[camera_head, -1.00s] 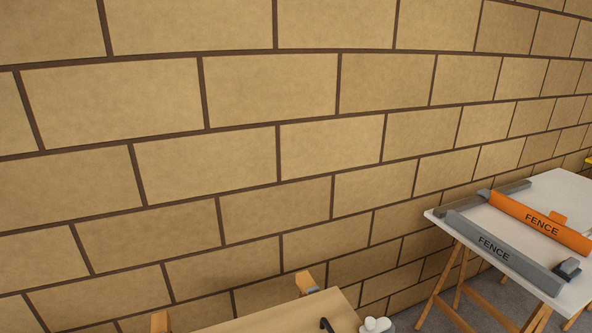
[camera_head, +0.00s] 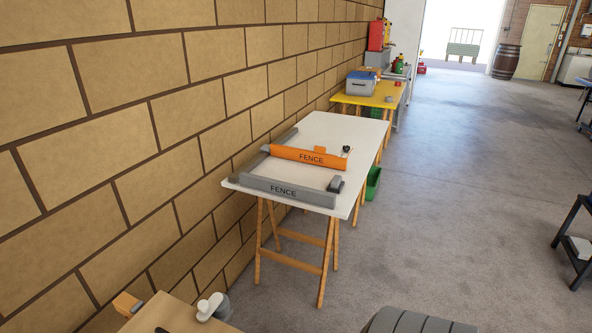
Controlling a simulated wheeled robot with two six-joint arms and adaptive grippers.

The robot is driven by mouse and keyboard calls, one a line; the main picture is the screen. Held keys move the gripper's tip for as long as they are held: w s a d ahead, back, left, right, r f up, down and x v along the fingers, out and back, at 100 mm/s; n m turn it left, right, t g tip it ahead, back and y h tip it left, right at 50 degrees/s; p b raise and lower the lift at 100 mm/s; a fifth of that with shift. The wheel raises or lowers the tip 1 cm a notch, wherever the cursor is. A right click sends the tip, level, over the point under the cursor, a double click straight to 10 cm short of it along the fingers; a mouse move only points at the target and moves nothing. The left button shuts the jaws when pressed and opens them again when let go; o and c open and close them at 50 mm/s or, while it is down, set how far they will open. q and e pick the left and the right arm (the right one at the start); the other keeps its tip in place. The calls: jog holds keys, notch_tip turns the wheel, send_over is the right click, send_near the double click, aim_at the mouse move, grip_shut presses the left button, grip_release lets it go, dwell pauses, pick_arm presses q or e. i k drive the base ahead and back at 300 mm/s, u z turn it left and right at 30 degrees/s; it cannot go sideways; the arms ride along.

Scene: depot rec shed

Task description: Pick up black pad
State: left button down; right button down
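I cannot pick out a black pad for certain. A small dark grey block (camera_head: 335,184) sits at the right end of the grey fence on the white-topped table (camera_head: 345,127). A small black-and-white item (camera_head: 346,151) lies by the right end of the orange fence. A dark bit (camera_head: 162,330) shows at the bottom edge on the near wooden bench, mostly cut off. Neither of my grippers is in view.
The grey fence (camera_head: 283,191) and orange fence (camera_head: 308,159) lie on the white table. A yellow table (camera_head: 360,100) with a blue-grey box stands beyond. A wooden bench (camera_head: 178,313) with a white-topped item is at lower left. Open concrete floor (camera_head: 450,180) lies to the right.

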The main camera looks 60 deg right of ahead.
aim_at(335, 185)
jog(key=u, duration=0.25)
jog(key=k, duration=1.1)
jog(key=z, duration=2.1)
jog(key=i, duration=0.9)
jog(key=z, duration=0.25)
